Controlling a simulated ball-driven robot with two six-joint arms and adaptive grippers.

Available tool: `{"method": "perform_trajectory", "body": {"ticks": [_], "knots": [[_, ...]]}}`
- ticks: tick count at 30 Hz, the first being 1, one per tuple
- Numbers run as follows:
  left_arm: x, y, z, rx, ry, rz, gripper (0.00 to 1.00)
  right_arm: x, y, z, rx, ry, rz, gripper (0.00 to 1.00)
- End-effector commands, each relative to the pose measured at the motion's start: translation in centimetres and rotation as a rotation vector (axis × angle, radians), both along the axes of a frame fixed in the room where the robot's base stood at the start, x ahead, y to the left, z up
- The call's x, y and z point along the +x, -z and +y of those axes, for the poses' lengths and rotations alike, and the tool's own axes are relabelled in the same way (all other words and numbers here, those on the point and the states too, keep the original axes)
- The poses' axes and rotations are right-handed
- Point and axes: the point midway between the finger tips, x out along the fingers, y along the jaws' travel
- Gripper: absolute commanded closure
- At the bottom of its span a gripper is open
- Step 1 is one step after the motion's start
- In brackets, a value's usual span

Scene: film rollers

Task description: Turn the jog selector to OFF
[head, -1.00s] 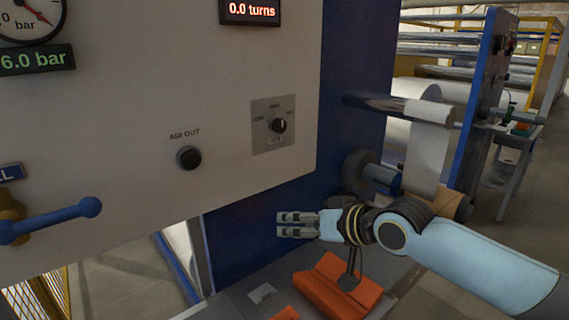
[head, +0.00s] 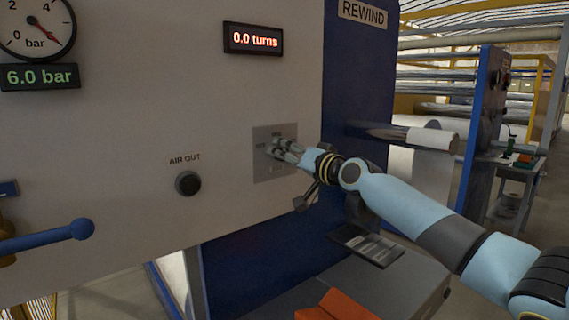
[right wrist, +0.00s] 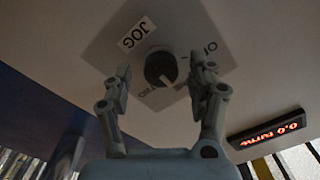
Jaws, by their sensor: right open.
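The jog selector is a round black knob (right wrist: 160,68) on a square grey plate (head: 262,172) at the right of the white panel. In the right wrist view a JOG label (right wrist: 137,32) sits above the knob, and two other labels are partly hidden. A pale pointer mark shows on the knob's lower edge. My right gripper (head: 278,148) is in front of the plate and hides the knob in the head view. In the wrist view the gripper (right wrist: 162,73) is open, its fingers on either side of the knob; contact cannot be told. My left gripper is out of view.
A black AIR OUT button (head: 187,183) is left of the plate. A turns display (head: 253,39) reads 0.0 above. A blue lever (head: 50,238) is at the lower left, a metal roller (head: 385,135) at the right. An orange block (head: 338,302) lies below.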

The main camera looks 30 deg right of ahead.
Motion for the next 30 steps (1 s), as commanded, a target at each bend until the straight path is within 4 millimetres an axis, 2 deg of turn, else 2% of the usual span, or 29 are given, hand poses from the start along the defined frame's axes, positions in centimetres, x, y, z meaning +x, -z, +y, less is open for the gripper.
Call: {"method": "perform_trajectory", "body": {"ticks": [4, 12, 24, 30], "knots": [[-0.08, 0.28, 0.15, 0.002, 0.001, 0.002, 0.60, 0.95, -0.03, 0.15, 0.001, -0.001, 0.000, 0.41], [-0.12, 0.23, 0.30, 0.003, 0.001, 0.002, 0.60, 1.04, -0.04, 0.15, -0.001, -0.002, 0.001, 0.43], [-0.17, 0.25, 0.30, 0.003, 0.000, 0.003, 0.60, 1.02, -0.03, 0.15, -0.001, -0.002, 0.001, 0.95], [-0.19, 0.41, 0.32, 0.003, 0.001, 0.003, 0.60, 1.02, 0.01, 0.15, -0.010, -0.001, -0.001, 0.96]]}}
